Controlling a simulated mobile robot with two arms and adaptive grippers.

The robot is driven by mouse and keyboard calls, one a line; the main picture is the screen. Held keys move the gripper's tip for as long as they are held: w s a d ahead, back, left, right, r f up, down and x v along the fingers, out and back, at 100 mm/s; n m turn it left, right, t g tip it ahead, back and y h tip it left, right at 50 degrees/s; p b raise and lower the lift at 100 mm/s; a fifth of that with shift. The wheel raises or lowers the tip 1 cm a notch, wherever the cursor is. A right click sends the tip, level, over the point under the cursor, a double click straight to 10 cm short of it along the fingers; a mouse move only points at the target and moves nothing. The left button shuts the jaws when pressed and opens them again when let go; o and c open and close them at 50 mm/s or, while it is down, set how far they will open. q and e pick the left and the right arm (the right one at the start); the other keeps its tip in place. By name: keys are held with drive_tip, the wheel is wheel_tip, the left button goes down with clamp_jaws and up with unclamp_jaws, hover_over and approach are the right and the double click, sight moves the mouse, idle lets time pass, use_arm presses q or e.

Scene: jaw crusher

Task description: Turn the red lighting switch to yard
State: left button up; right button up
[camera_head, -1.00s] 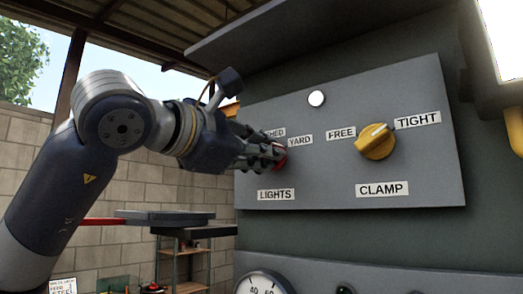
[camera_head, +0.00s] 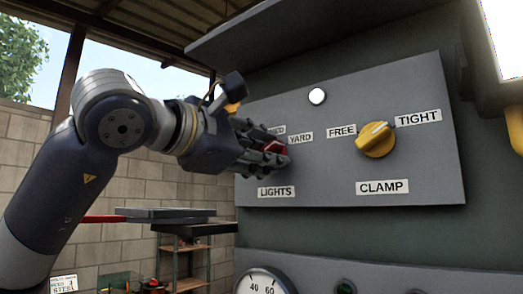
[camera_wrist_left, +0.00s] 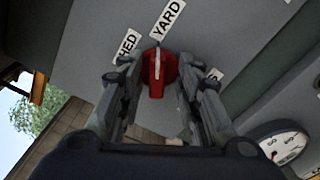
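The red lighting switch (camera_head: 275,147) sits on the grey panel above the LIGHTS label, with the YARD label (camera_head: 300,136) at its upper right and the SHED label partly hidden. My left gripper (camera_head: 262,147) is at the switch, its fingers hiding part of it. In the left wrist view the red switch (camera_wrist_left: 157,75) lies between the two fingers of the left gripper (camera_wrist_left: 161,70), with a narrow gap showing on each side. Its white mark points up, roughly toward the YARD label (camera_wrist_left: 167,19). My right gripper is not in view.
A yellow clamp knob (camera_head: 376,140) between FREE and TIGHT labels is on the same panel to the right. A white round lamp (camera_head: 317,96) is above. A gauge (camera_head: 265,282) is below, and a shelf (camera_head: 185,262) stands behind at lower left.

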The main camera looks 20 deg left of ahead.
use_arm(q)
drive_tip(key=shift+r, duration=0.1)
drive_tip(key=shift+s+a, duration=0.1)
drive_tip(key=shift+s, duration=0.1)
drive_tip(key=v, duration=1.1)
drive_tip(key=shift+s, duration=0.3)
